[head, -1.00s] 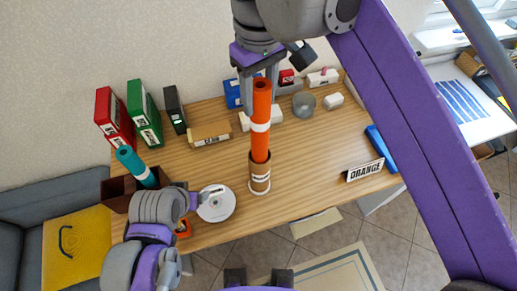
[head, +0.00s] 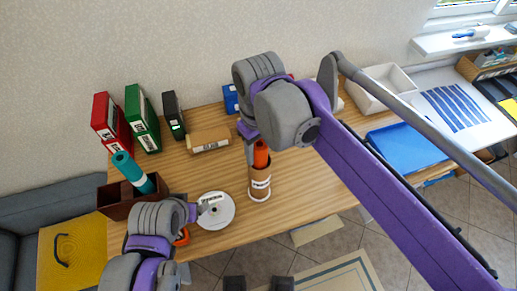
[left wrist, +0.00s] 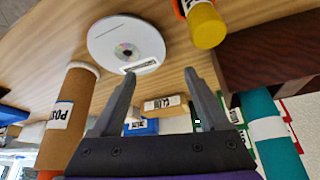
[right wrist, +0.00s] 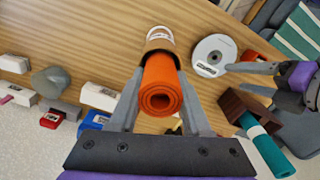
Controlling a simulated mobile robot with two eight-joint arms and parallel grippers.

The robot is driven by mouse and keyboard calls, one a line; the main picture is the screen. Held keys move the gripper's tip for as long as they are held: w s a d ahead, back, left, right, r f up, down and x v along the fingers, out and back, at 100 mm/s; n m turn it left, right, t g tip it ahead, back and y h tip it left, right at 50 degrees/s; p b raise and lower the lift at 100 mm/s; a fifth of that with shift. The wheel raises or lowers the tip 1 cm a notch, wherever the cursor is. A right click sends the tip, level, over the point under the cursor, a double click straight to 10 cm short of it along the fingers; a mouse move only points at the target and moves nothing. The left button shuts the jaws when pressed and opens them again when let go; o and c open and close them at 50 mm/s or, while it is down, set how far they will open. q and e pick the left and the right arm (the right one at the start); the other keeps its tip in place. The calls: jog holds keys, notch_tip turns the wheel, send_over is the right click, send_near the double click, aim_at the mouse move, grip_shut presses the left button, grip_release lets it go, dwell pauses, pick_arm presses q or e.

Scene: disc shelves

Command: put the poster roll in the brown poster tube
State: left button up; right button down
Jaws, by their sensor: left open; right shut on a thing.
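The orange poster roll (head: 261,153) stands upright with its lower part inside the brown poster tube (head: 260,180). In the head view only a short orange length shows above the tube's rim. The right wrist view shows the roll's open end (right wrist: 159,98) between the fingers and the brown tube (right wrist: 160,42) beyond it. My right gripper (right wrist: 160,112) is shut on the roll, just above the tube. My left gripper (left wrist: 163,75) is open and empty, near the white disc (head: 215,210). The tube also shows at the left of the left wrist view (left wrist: 68,115).
A teal roll (head: 130,170) leans in a dark brown box (head: 118,203) at the left. Red binders (head: 108,122), green binders (head: 142,118) and a cardboard box (head: 208,140) stand at the back. Bare wood lies between the tube and the back boxes.

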jog(key=shift+f, duration=0.1)
jog(key=shift+c, duration=1.8)
grip_release()
notch_tip(320, 180, up, 12)
jog(key=shift+r+p, duration=0.15)
jog(key=shift+p, duration=0.35)
